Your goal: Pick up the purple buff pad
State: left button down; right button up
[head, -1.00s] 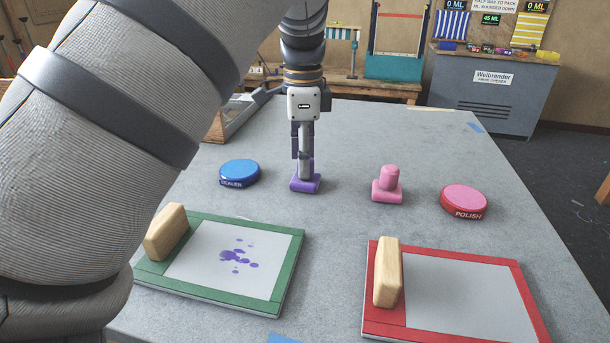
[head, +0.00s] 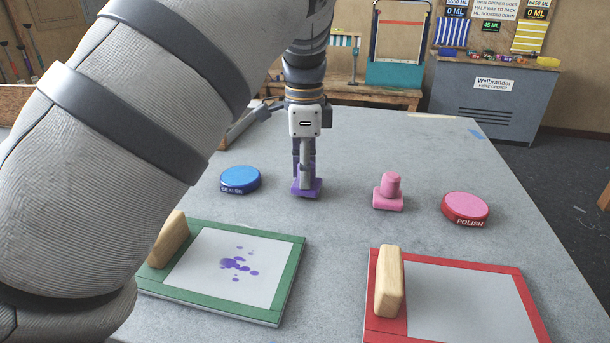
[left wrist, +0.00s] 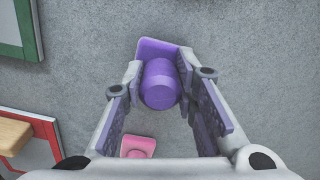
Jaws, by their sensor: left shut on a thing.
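The purple buff pad (head: 306,188) is upright at the middle of the grey table in the head view, with a flat base and a round handle. My left gripper (head: 305,170) points down over it and is shut on its handle. In the left wrist view the two fingers (left wrist: 160,88) stand on either side of the purple handle, and the pad's base (left wrist: 157,47) shows beyond it. I cannot tell whether the base touches the table. My right gripper is not in view.
A pink pad (head: 388,192) stands to the right. A blue sealer tin (head: 240,179) and a red polish tin (head: 465,209) flank the pads. Nearer are a green-framed board (head: 287,281) and a red-framed board (head: 384,326), with wooden blocks on them. The table's right side is clear.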

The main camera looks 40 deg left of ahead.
pick_arm(q)
jog(key=r, duration=0.4)
jog(key=shift+s+d, duration=0.25)
jog(key=shift+s, duration=0.05)
jog(key=s+d+r+p, duration=0.1)
jog(key=s+d+r, duration=0.7)
jog(key=s, duration=0.2)
jog(key=shift+s+r+p, duration=0.25)
jog(key=shift+r+p, duration=0.05)
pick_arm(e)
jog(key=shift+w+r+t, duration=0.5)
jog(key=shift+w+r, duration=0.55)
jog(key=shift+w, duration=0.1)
pick_arm(q)
jog(key=c, duration=1.9)
grip_release()
jog(key=c, duration=0.4)
jog(key=shift+w+r, duration=0.1)
jog(key=shift+w, duration=0.05)
